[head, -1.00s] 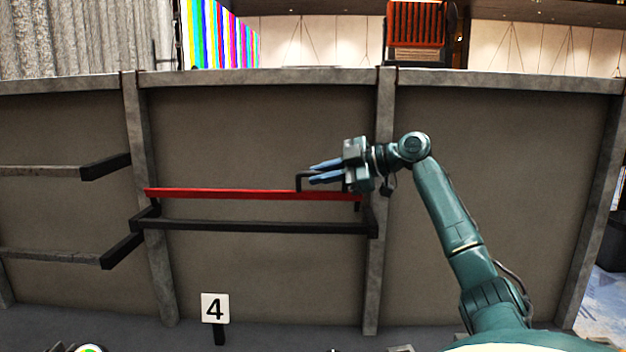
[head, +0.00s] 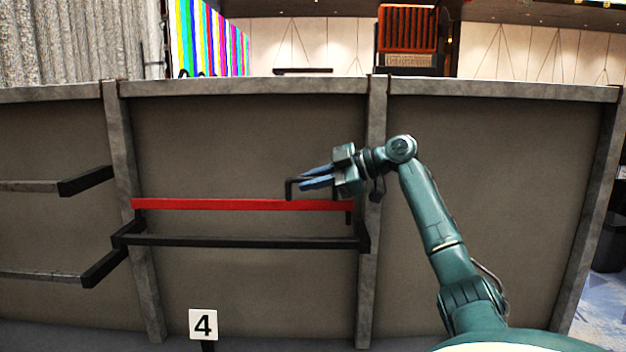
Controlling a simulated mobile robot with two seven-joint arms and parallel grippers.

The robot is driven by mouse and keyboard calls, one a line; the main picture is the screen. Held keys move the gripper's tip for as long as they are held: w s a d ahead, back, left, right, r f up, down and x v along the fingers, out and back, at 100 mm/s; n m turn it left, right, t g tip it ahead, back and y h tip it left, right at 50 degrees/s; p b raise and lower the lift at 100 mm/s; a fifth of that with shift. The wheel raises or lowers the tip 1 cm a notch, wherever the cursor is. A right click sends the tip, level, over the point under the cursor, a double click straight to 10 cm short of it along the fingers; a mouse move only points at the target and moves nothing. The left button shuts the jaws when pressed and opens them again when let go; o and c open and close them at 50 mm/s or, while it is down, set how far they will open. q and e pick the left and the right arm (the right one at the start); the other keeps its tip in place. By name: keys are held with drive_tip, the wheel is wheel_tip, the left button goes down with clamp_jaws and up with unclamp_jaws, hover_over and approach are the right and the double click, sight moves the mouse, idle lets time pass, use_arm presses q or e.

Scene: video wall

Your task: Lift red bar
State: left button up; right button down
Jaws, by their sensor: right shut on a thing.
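The red bar (head: 220,204) is long and runs nearly level in front of the grey wall panel, above a black rail. A black loop-shaped handle (head: 287,190) stands up from the bar's right part. My right gripper (head: 312,178) points left, its blue fingers at the handle's top and shut on it. The fingers hide part of the handle. A short black piece (head: 348,217) hangs below the bar's right end. My left gripper is not in view.
The black rail (head: 240,242) juts from the wall on two side brackets below the bar. More rails (head: 85,181) are on the left. A number 4 sign (head: 203,324) stands low in front. The panel right of my arm is bare.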

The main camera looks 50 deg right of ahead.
drive_tip(key=c, duration=1.5)
unclamp_jaws()
drive_tip(key=shift+w+d+f, duration=0.1)
drive_tip(key=shift+c, duration=0.2)
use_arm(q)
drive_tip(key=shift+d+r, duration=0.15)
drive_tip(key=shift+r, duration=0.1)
use_arm(e)
drive_tip(key=shift+o, duration=0.4)
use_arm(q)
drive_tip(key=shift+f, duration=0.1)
